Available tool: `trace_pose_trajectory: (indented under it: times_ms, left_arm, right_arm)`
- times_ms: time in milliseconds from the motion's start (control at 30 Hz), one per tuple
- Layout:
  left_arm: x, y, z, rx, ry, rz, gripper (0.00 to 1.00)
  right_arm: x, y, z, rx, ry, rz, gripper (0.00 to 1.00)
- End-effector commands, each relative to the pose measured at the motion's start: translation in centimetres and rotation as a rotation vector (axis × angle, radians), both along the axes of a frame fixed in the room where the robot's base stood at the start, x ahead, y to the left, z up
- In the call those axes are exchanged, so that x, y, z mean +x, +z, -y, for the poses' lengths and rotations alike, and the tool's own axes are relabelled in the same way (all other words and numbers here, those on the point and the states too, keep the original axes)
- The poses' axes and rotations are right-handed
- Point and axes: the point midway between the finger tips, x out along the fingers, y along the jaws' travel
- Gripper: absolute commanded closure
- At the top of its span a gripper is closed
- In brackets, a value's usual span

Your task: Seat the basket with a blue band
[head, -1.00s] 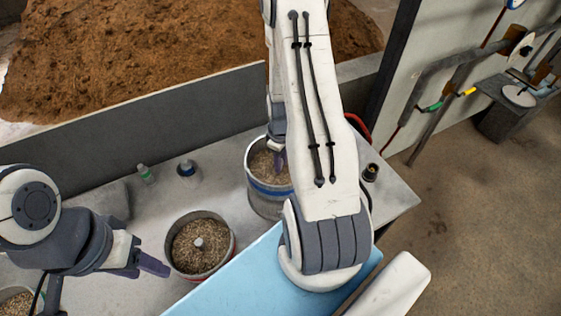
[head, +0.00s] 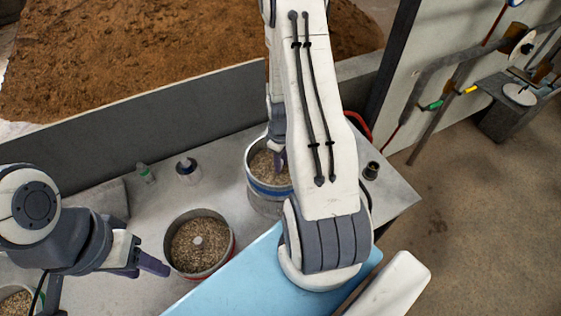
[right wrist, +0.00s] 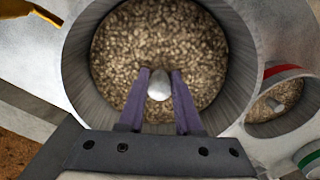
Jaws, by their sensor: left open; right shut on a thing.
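The basket with a blue band (head: 268,198) is a grey round vessel full of grain, upright at the middle of the worktop, partly behind my right arm. My right gripper (head: 279,160) reaches down inside its rim. In the right wrist view its two purple fingers (right wrist: 160,95) are shut on the pale central knob (right wrist: 160,84) of this basket, above the grain. I cannot tell whether the basket's bottom touches the surface. My left gripper (head: 150,267) is open and empty, left of a basket with a red band (head: 200,272).
The red-banded basket, also full of grain, stands close on the left front. A dark little pot (head: 371,171) is near the right edge. A grey wall (head: 150,138) bounds the back.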

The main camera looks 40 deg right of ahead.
Motion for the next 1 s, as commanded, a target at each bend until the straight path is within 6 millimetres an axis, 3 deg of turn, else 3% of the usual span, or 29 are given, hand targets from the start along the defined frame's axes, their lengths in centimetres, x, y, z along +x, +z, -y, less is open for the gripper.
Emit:
trace_pose_trajectory:
  times_ms: [333,367,433,467,767,1000]
  left_arm:
    - [0.0,-0.2,0.0,0.000,0.000,0.000,0.50]
    - [0.0,-0.2,0.0,0.000,0.000,0.000,0.50]
    - [0.0,-0.2,0.0,0.000,0.000,0.000,0.50]
    - [0.0,-0.2,0.0,0.000,0.000,0.000,0.50]
    - [0.0,-0.2,0.0,0.000,0.003,0.000,0.50]
    - [0.0,-0.9,0.0,0.000,0.004,0.000,0.50]
  right_arm:
    - [0.1,-0.2,0.0,-0.001,0.000,0.003,1.00]
    - [0.1,-0.2,0.0,-0.001,0.000,0.003,0.63]
    - [0.1,-0.2,0.0,-0.001,0.000,0.003,0.36]
    - [0.1,-0.2,0.0,-0.001,0.000,0.003,0.32]
    - [-0.1,-0.3,0.0,0.001,0.000,-0.001,0.32]
    - [0.1,1.9,0.1,-0.003,0.000,0.005,0.32]
